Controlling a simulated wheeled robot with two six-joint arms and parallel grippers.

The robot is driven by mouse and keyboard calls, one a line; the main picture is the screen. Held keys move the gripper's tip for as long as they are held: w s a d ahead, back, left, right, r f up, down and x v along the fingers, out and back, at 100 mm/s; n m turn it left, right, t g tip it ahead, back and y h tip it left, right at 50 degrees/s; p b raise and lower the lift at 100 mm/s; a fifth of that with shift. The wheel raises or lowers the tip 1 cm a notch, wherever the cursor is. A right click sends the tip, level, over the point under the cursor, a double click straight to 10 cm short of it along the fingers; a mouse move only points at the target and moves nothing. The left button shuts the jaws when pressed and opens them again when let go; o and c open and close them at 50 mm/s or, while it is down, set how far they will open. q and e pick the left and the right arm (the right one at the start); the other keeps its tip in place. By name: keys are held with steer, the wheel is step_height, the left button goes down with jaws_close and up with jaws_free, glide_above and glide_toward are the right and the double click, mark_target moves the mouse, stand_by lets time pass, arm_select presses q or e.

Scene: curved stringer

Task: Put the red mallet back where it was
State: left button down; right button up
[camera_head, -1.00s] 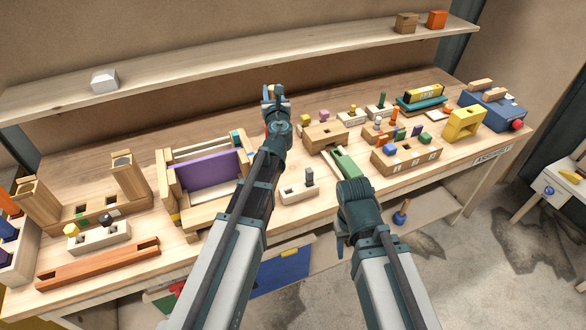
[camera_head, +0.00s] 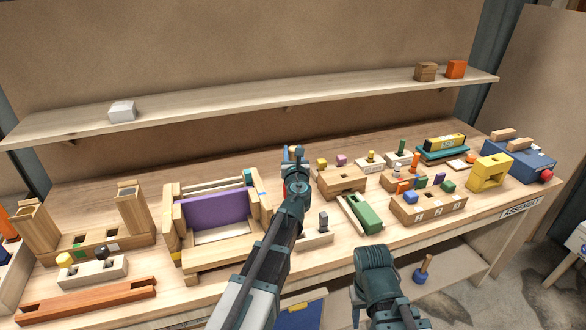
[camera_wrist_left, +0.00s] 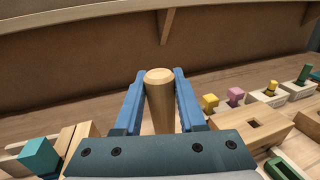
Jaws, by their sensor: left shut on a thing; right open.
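My left gripper (camera_head: 293,156) is over the back of the bench, just right of the frame with the purple panel. In the left wrist view, its blue fingers (camera_wrist_left: 158,85) are closed around an upright, round wooden handle (camera_wrist_left: 160,100). A sliver of red (camera_head: 285,188) shows beside the gripper in the head view, which fits the red mallet; the mallet's head is otherwise hidden. I cannot tell whether the mallet touches the bench. My right gripper (camera_head: 358,312) is low at the bench's front edge, open, with no object visible in it.
The purple-panel frame (camera_head: 215,210) stands left of my left gripper. A wooden block with a square hole (camera_head: 341,180) and a green piece (camera_head: 364,214) are to its right. Small coloured pegs line the back right. A shelf (camera_head: 270,98) runs above the bench.

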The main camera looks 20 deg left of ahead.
arm_select(q)
step_height(320, 180, down, 4)
steer(key=b, duration=0.3)
steer(key=shift+r+b, duration=0.2)
steer(key=shift+b, duration=0.2)
steer(key=shift+f, duration=0.2)
steer(key=c, duration=0.5)
jaws_free()
steer(key=shift+r, duration=0.2)
